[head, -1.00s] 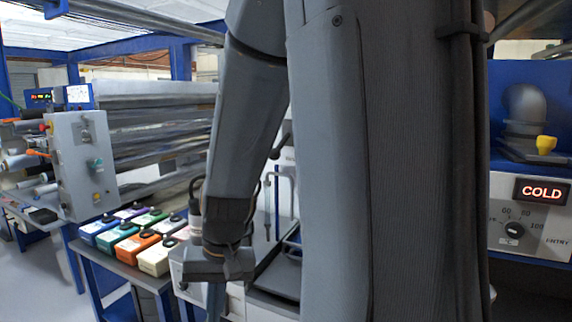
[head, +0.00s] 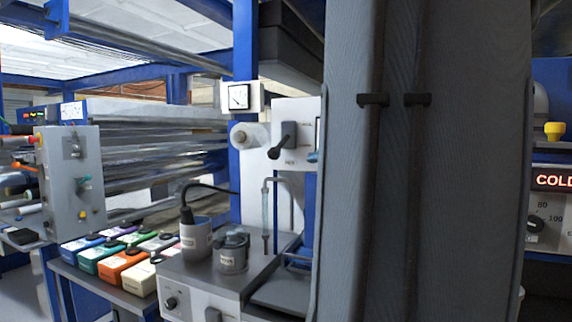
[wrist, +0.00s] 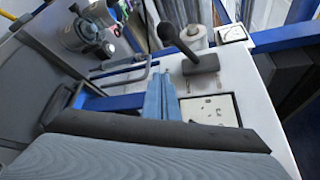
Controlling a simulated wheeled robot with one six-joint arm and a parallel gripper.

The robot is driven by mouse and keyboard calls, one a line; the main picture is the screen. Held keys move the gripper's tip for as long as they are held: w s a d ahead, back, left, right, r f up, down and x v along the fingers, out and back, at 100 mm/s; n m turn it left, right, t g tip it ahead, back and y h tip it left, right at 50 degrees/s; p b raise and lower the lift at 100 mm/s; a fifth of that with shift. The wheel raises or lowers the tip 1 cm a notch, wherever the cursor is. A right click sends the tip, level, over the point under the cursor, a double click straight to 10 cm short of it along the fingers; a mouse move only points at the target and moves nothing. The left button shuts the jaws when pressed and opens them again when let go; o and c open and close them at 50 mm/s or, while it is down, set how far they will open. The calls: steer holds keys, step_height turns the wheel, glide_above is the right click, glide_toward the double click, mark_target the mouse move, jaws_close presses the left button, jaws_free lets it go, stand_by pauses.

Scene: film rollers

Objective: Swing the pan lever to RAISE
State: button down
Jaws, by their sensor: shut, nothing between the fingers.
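The black pan lever (head: 280,142) sits on a white panel (head: 299,111) left of my arm in the head view. Its handle slants down and left from the pivot, ending in a rounded knob. Small lettering on the panel is too small to read. In the wrist view the lever (wrist: 185,46) stands out from the white panel (wrist: 238,72), beyond my fingers. My gripper (wrist: 162,80) shows there as two blue fingers shut together and empty. The fingertips appear just left of and below the lever's base; contact cannot be told.
A bench below holds a grey container (head: 195,238) and a lidded pot (head: 232,254). A bent rod (head: 265,215) stands near the panel. Coloured boxes (head: 122,262) lie at left. A blue bar (wrist: 110,103) crosses the wrist view.

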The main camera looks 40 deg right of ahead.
mark_target(279, 147)
steer(key=shift+s+d+r, duration=0.1)
steer(key=shift+r, duration=0.05)
steer(key=w+a+p, duration=0.2)
steer(key=w, duration=0.7)
steer(key=shift+a+f, duration=0.3)
steer(key=shift+a, duration=0.1)
steer(key=shift+r+p, duration=0.15)
steer(key=shift+p, duration=0.25)
